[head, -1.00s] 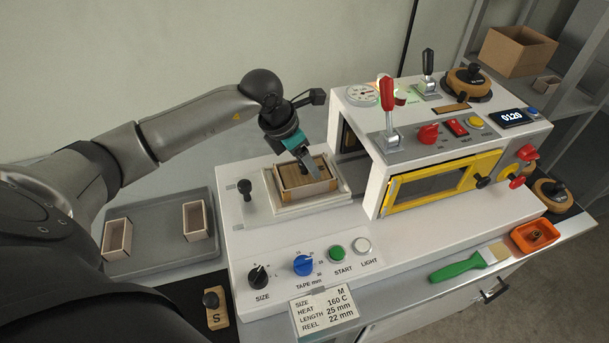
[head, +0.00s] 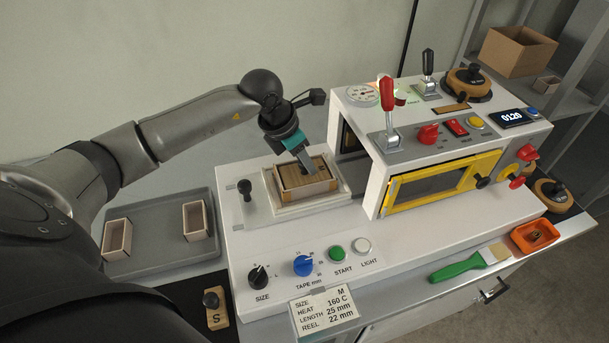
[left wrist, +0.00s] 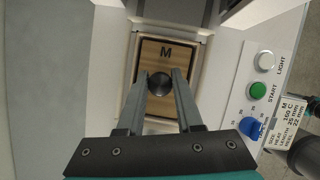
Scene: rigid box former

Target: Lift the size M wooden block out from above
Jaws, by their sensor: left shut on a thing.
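The size M wooden block (head: 290,176) is in the machine's white seat (head: 288,208), with a thin-walled box (head: 308,189) around it. The left wrist view shows the block (left wrist: 165,54) from above, with its M mark and a dark round knob (left wrist: 159,84). My left gripper (head: 309,170) comes down from above and is shut on the knob; its two fingers (left wrist: 160,84) are on either side of it. The block's top looks about level with the box rim. Its underside is hidden.
The white machine housing (head: 372,150) with its yellow-framed door (head: 445,180) stands close to the right of the seat. A red-handled lever (head: 388,110) rises above it. A grey tray (head: 160,235) with two boxes is at left. An S block (head: 215,315) lies in front.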

